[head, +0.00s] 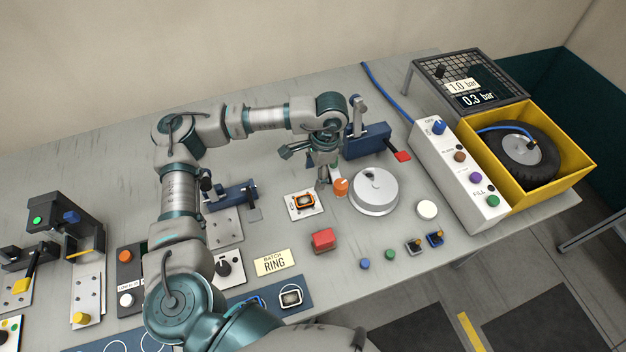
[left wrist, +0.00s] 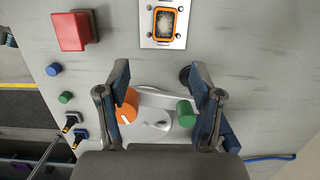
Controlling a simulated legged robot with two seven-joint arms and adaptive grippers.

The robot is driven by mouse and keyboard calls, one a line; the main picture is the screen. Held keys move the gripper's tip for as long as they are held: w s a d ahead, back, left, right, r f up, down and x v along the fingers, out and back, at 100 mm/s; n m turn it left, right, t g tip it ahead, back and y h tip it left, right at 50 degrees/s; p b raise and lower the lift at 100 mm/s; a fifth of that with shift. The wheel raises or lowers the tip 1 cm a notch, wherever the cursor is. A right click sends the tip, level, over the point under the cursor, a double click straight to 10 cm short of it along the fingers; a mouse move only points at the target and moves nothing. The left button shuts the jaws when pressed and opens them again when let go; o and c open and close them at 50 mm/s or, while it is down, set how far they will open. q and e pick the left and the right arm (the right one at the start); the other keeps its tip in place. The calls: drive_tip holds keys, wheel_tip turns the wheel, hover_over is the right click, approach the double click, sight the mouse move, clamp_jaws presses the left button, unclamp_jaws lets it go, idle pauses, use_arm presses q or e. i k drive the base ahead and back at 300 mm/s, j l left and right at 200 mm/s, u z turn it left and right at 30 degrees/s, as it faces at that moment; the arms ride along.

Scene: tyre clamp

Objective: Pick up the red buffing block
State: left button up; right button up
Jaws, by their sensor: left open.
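The red buffing block (head: 323,240) lies on the grey bench, near the middle, in front of the square part with the orange rim. It also shows at the upper left of the left wrist view (left wrist: 72,31), outside the fingers and apart from them. My left gripper (head: 324,172) is open above the bench, farther back than the block and beside the round grey disc. In the left wrist view its spread fingers (left wrist: 160,80) have an orange knob (left wrist: 127,106) and a green knob (left wrist: 186,113) in view between them. I see no right gripper.
The orange-rimmed part (head: 304,201) sits on a pale plate behind the block. The grey disc (head: 374,192) and a blue clamp with a red tip (head: 367,140) stand to the right. A "RING" card (head: 272,262) lies left of the block. Small blue and green pegs are at its front right.

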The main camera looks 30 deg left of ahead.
sight(323, 241)
drive_tip(key=k+l, duration=1.1)
drive_tip(key=k, duration=0.2)
